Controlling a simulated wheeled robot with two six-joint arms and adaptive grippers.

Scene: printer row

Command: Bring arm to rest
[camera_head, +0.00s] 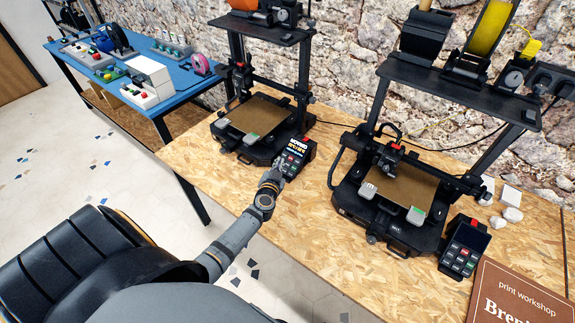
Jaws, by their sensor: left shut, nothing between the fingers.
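My left arm (232,240) reaches in from the lower left over the front edge of the wooden table. My left gripper (281,172) is shut and empty. It is close to the control box (295,155) with a lit screen, beside the left printer; I cannot tell whether it touches the box. My right gripper is not in view.
Two black printers, the left one (253,115) and the right one (402,190), stand on the wooden table (290,240). Another control box (466,248) and a brown sign (520,295) are at the right. A blue table (180,75) stands at the upper left. Open floor lies left.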

